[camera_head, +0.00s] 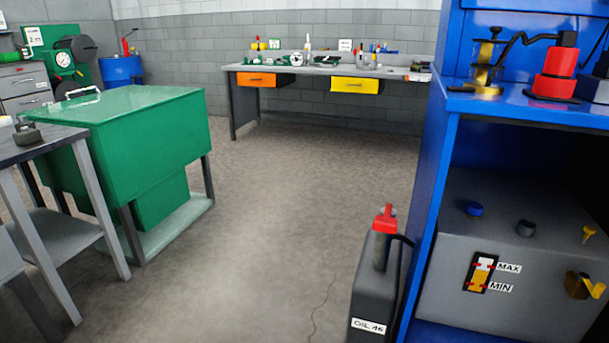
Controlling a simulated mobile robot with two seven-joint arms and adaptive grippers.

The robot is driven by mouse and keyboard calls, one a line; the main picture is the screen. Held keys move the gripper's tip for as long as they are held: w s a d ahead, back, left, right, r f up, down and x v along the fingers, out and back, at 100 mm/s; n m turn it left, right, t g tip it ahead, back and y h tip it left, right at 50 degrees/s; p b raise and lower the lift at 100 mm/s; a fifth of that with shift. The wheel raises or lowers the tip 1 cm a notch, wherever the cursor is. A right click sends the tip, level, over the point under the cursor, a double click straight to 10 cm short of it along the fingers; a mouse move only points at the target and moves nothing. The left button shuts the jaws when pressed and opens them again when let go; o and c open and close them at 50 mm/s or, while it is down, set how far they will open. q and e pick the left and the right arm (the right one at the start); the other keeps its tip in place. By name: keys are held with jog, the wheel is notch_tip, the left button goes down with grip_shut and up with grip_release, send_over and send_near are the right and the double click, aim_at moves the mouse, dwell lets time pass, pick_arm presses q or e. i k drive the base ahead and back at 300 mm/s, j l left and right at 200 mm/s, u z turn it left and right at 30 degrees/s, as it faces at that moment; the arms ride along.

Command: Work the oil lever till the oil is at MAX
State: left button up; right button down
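A grey tank (450,235) sits in the lower bay of a blue cabinet at the right. On its front is an oil sight gauge (481,272) with red marks beside the labels MAX and MIN. Amber fills its lower part and the top is pale; the exact level is too small to read. A dark can labelled OIL 46 (375,290) stands left of the cabinet, with a red lever-like top (385,219) and a dark hose. I cannot tell which is the oil lever. Neither gripper shows.
The blue cabinet (433,150) carries a red device (555,75) on its shelf. A green cabinet (150,130) and a grey table (45,145) stand at the left. A workbench (310,70) is at the back wall. The floor (270,210) between is clear.

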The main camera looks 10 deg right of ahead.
aim_at(384, 223)
jog(key=z, duration=1.05)
